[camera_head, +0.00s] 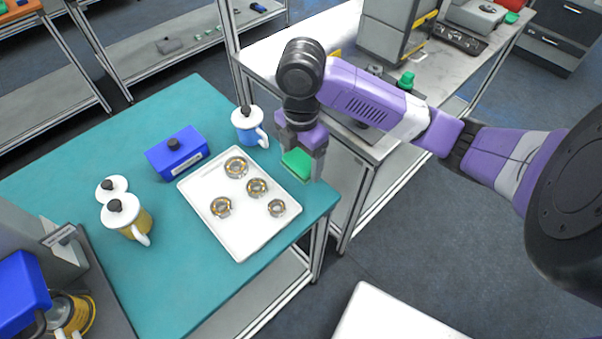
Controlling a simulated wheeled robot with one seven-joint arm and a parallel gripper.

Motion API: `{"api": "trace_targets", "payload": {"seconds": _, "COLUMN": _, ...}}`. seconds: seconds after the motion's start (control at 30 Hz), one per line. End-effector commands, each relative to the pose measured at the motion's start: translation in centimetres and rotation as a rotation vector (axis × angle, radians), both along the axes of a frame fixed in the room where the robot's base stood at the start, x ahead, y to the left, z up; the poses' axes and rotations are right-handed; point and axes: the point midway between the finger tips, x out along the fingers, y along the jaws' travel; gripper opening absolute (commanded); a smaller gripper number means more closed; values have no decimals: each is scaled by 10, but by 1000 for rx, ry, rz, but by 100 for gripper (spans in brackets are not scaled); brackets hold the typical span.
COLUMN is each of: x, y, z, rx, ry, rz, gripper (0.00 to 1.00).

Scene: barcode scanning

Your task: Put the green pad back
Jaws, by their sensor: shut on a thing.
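The green pad (297,163) is a small flat green block at the right corner of the teal table (180,270). My gripper (303,160) points down there and is shut on the pad, with a finger on either side of it. The pad is beside the right edge of the white tray (239,252). I cannot tell whether the pad touches the table or is held just above it. The gripper body hides part of the pad's top.
The white tray holds several metal rings (236,167). A blue-and-white mug (247,125) stands just left of my gripper. A blue box (177,153) and two white-lidded mugs (124,212) stand farther left. A grey bench (384,144) with equipment stands behind my arm.

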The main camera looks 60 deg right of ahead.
Motion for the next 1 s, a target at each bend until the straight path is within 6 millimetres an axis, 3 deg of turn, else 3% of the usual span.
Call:
{"api": "trace_targets", "payload": {"seconds": 0.27, "x": 0, "y": 0, "z": -21, "rx": 1, "ry": 1, "rz": 0, "gripper": 39}}
{"api": "trace_targets", "payload": {"seconds": 0.53, "x": 0, "y": 0, "z": -56, "rx": 2, "ry": 1, "rz": 0, "gripper": 39}}
{"api": "trace_targets", "payload": {"seconds": 0.93, "x": 0, "y": 0, "z": -63, "rx": 1, "ry": 0, "rz": 2, "gripper": 39}}
{"api": "trace_targets", "payload": {"seconds": 0.97, "x": 0, "y": 0, "z": -63, "rx": 1, "ry": 0, "rz": 2, "gripper": 78}}
{"api": "trace_targets", "payload": {"seconds": 1.0, "x": 0, "y": 0, "z": -62, "rx": 0, "ry": 0, "rz": 2, "gripper": 86}}
